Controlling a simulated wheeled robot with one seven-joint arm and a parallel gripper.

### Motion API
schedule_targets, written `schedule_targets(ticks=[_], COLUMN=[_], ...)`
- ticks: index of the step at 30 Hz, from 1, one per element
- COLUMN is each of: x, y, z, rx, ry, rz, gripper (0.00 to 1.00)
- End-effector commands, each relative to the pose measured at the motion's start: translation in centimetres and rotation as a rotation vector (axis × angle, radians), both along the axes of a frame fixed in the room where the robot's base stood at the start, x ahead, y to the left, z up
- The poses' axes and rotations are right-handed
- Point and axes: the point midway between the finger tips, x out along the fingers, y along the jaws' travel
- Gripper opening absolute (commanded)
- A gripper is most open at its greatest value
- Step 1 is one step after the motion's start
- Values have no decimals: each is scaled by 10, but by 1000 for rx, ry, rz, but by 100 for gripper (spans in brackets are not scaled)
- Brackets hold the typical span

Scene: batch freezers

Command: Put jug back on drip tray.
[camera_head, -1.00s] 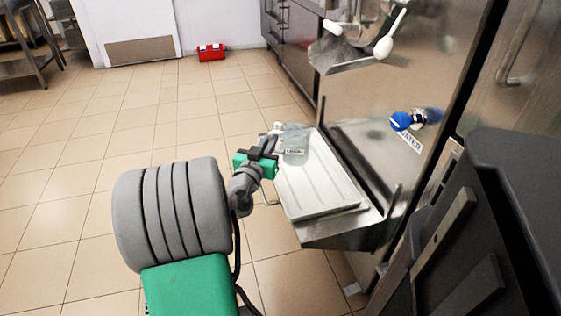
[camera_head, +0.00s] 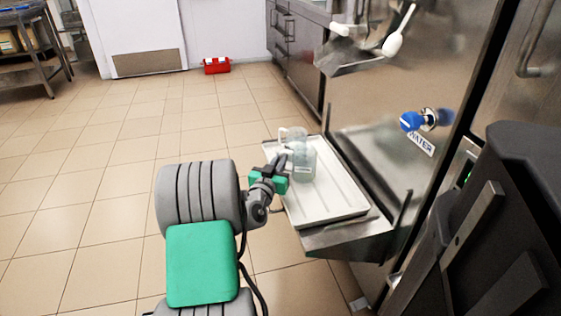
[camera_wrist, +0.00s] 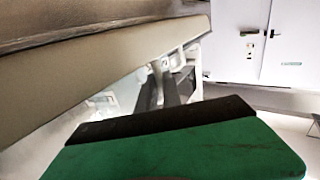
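The clear jug (camera_head: 303,163) is upright at the far part of the pale drip tray (camera_head: 338,205) in the head view. I cannot tell whether its base touches the tray. My gripper (camera_head: 281,160) is at the jug's left side, by its handle, and looks shut on it; the fingertips are small and partly blend with the jug. In the wrist view my dark fingers (camera_wrist: 172,88) show beyond the green gripper body, with a blurred translucent shape, likely the jug (camera_wrist: 105,103), to their left.
The tray sits on a steel ledge (camera_head: 345,240) on the front of the steel machine. A blue water tap (camera_head: 411,121) and a spout with white-knobbed levers (camera_head: 350,58) stick out above it. A red box (camera_head: 216,65) lies on the far floor. Open tiled floor is at left.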

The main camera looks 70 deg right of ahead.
Motion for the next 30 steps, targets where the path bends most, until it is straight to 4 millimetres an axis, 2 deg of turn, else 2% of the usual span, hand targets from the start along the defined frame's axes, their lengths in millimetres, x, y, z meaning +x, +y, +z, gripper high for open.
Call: schedule_targets(ticks=[1,7,17,20,27,30], x=[0,0,0,3,7,8], y=[0,0,1,18,81,101], z=[0,0,6,3,2,3], rx=[1,1,1,2,2,0], ry=[0,0,0,1,1,1], rz=[0,0,0,3,6,5], gripper=[14,30,31,31,31,31])
